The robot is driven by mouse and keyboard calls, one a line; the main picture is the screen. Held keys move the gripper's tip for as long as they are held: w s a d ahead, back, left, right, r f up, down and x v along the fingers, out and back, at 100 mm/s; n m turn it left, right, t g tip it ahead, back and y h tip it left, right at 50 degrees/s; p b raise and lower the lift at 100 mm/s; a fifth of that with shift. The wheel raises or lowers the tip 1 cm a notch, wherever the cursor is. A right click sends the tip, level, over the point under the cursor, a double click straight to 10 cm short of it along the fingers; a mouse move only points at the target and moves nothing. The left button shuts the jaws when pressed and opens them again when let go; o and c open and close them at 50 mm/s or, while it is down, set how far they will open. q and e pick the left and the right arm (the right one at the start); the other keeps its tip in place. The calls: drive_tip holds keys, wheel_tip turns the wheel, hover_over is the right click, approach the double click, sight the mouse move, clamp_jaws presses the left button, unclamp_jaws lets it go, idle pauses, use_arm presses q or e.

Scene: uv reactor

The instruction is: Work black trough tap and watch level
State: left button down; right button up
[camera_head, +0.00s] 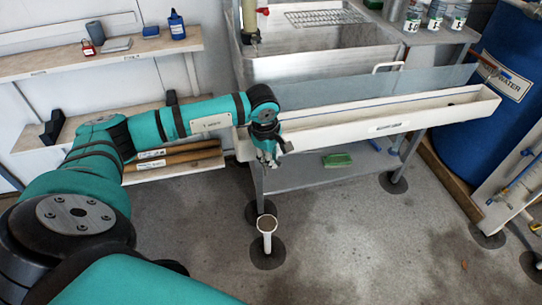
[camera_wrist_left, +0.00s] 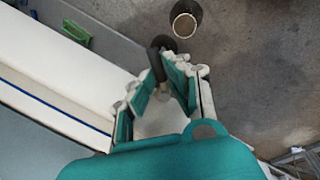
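The long white trough (camera_head: 350,125) runs across the front of the bench, with its left end beside my left gripper (camera_head: 268,160). The black tap (camera_head: 287,147) appears as a small dark piece below that end, right beside the fingers. In the left wrist view the tap (camera_wrist_left: 156,64) lies between the fingertips of my left gripper (camera_wrist_left: 160,70), which stand apart. Whether the fingers touch it is unclear. The trough (camera_wrist_left: 75,65) fills the left of that view. No water level can be made out in it. My right gripper is not in view.
A green block (camera_head: 337,160) lies on the lower shelf (camera_head: 300,180). A blue water barrel (camera_head: 505,100) is at the right. The front floor is mostly clear.

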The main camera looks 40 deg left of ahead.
use_arm(q)
drive_tip(key=shift+w, duration=0.1)
idle(0.3)
drive_tip(key=shift+n, duration=0.4)
drive_tip(key=n, duration=0.2)
drive_tip(key=shift+w+n+y, duration=0.3)
drive_tip(key=shift+w+n, duration=0.1)
drive_tip(key=n, duration=0.3)
drive_tip(key=shift+w+a+n+g+y, duration=0.25)
drive_tip(key=shift+w+n+g+y, duration=0.05)
drive_tip(key=shift+w, duration=0.05)
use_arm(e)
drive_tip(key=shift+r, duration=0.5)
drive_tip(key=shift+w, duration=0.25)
use_arm(q)
drive_tip(key=c, duration=1.4)
unclamp_jaws()
drive_tip(key=shift+r, duration=0.1)
